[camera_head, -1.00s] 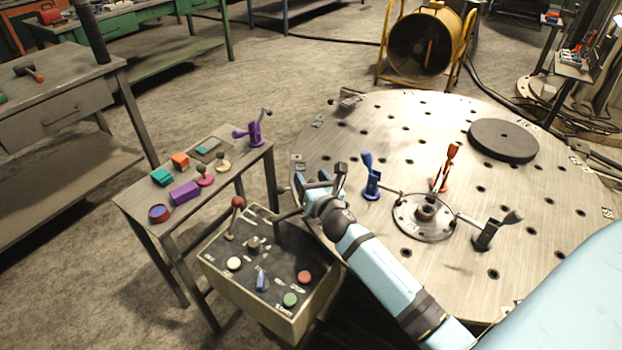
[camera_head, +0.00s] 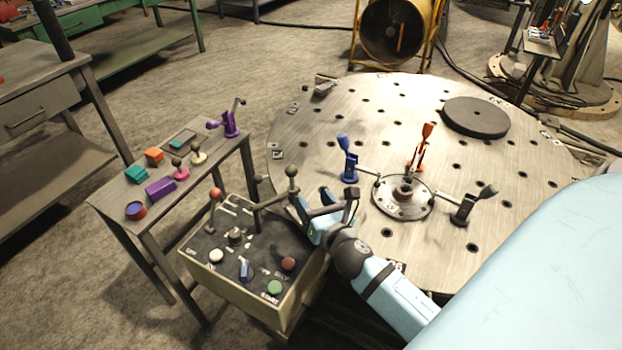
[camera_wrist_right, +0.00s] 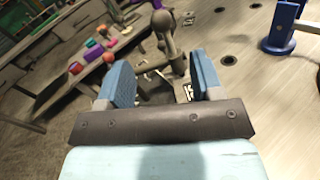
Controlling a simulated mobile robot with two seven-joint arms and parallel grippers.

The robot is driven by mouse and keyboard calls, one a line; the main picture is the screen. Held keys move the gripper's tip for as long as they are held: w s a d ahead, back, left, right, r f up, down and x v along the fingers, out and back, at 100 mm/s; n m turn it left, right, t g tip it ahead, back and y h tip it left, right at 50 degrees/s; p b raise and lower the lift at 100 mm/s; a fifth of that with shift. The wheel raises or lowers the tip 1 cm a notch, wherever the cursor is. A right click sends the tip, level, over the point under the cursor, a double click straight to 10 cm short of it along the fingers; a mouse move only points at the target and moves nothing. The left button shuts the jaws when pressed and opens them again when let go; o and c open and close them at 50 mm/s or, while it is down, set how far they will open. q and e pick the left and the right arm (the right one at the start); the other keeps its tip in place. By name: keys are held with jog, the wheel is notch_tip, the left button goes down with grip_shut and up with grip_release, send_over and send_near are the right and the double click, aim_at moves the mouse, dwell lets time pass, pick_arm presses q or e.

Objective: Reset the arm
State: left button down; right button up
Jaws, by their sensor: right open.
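My right gripper (camera_head: 318,201) is open beside the control box (camera_head: 250,262), above its right rear edge. Its two blue fingers also show in the right wrist view (camera_wrist_right: 160,85). A grey lever with a ball knob (camera_head: 292,172) rises from the box just left of the fingers in the head view. In the right wrist view the lever's knob (camera_wrist_right: 163,20) stands beyond and between the fingers, with no clear contact. A red-knobbed lever (camera_head: 215,194) stands at the box's left side. My left gripper is not in view.
The round perforated table (camera_head: 340,115) holds blue (camera_head: 347,160), orange (camera_head: 422,148) and dark (camera_head: 470,205) clamps around a flange (camera_head: 404,197), plus a dark disc (camera_head: 476,117). A narrow side table (camera_head: 200,185) with small coloured parts stands left.

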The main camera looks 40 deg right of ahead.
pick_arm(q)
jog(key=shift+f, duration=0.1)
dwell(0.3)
pick_arm(e)
jog(key=s+a+f+m+g+y, duration=0.35)
jog(key=s+a+f+m, duration=0.4)
jog(key=m, duration=0.75)
jog(key=s+a+f+m+g+y, duration=0.35)
jog(key=s+a+f+m, duration=0.35)
jog(key=m, duration=0.7)
pick_arm(q)
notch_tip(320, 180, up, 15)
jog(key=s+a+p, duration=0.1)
jog(key=p, duration=1.8)
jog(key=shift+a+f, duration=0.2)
pick_arm(e)
notch_tip(320, 180, up, 16)
jog(key=shift+s+f, duration=0.15)
jog(key=shift+s, duration=0.05)
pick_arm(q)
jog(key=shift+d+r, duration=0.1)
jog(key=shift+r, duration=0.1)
